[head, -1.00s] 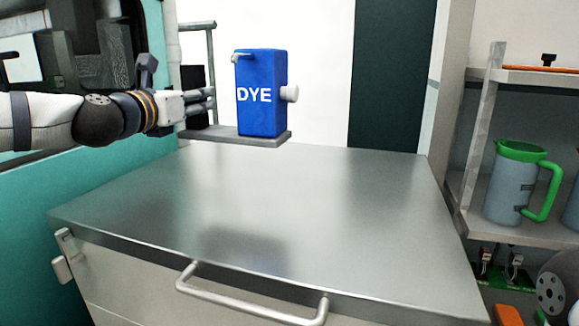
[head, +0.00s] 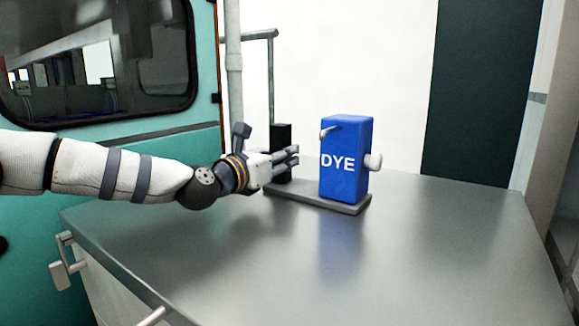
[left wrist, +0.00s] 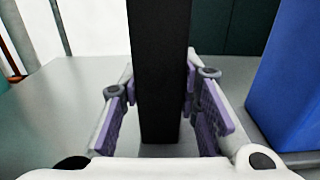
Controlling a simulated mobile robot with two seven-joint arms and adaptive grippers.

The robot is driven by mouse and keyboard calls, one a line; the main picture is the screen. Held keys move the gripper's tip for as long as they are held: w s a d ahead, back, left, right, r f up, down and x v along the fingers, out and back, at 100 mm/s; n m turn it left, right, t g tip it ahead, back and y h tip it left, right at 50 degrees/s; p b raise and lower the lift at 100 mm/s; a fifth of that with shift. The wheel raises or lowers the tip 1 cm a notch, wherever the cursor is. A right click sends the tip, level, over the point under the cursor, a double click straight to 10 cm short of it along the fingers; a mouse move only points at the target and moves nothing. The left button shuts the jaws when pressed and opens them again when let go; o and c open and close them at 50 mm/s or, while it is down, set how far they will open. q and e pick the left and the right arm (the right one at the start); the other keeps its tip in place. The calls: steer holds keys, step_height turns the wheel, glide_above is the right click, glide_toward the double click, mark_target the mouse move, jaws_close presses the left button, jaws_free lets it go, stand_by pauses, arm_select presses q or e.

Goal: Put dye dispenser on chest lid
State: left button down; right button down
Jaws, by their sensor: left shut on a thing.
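The dye dispenser (head: 345,160) is an upright blue box marked DYE. It has a grey knob on its right side and stands on a flat grey base with a black post at the left end. My left gripper (head: 290,160) is shut on the black post, which stands between its fingers in the left wrist view (left wrist: 160,75). The chest lid (head: 420,250) is a broad, shiny metal top. The dispenser's base is over the lid's far part, at or very close to its surface; I cannot tell whether they touch. My right gripper is out of view.
A teal wall with a dark window (head: 100,60) is behind my left arm. A metal pipe frame (head: 271,75) rises behind the lid. The lid's front and right areas are clear. A handle (head: 152,317) shows at its front edge.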

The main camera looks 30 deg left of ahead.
arm_select(q)
steer(key=shift+s+a, duration=0.1)
steer(key=shift+s, duration=0.45)
steer(key=shift+s+a+r, duration=0.1)
steer(key=shift+s+r, duration=0.05)
steer(key=shift+r, duration=0.1)
steer(key=c, duration=1.2)
jaws_free()
steer(key=shift+w+f, duration=0.2)
steer(key=shift+w, duration=0.2)
steer(key=shift+s+r, duration=0.1)
steer(key=shift+s, duration=0.05)
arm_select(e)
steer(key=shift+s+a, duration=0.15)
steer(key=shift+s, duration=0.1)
arm_select(q)
steer(key=s+p, duration=0.1)
steer(key=s, duration=0.3)
steer(key=s+a+p, duration=0.1)
steer(key=s, duration=0.2)
steer(key=s+p, duration=0.1)
steer(key=s, duration=0.3)
steer(key=shift+s+a+r, duration=0.3)
steer(key=shift+s+f, duration=0.15)
steer(key=shift+f, duration=0.2)
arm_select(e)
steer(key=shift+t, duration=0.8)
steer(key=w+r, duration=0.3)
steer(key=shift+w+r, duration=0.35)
